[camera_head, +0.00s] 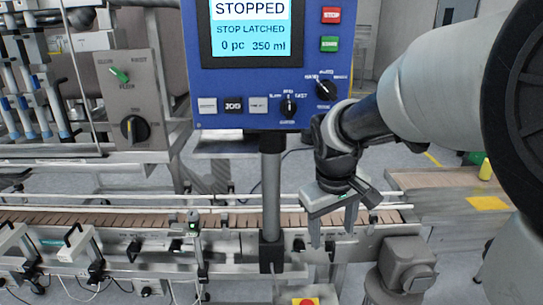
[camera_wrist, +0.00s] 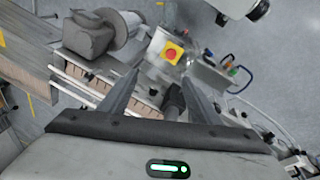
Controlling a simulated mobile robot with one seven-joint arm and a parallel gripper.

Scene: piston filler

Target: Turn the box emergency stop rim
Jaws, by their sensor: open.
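The emergency stop is a red round button on a yellow plate on a light grey box (camera_wrist: 153,69). In the wrist view the red button (camera_wrist: 171,53) lies just beyond my fingertips, between their lines. In the head view only the top of the emergency stop (camera_head: 306,301) shows at the bottom edge; the rest is cut off. My gripper (camera_head: 332,243) is open and empty, pointing down above and a little right of it. In the wrist view my gripper (camera_wrist: 162,77) has its two dark fingers spread, apart from the button.
A blue control panel (camera_head: 259,92) on a grey post (camera_head: 271,190) reads STOPPED and STOP LATCHED. The slatted conveyor (camera_head: 120,218) runs behind my gripper. A grey motor-like unit (camera_head: 402,262) stands right of the fingers. Small fittings with cables (camera_wrist: 232,78) lie right of the emergency stop.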

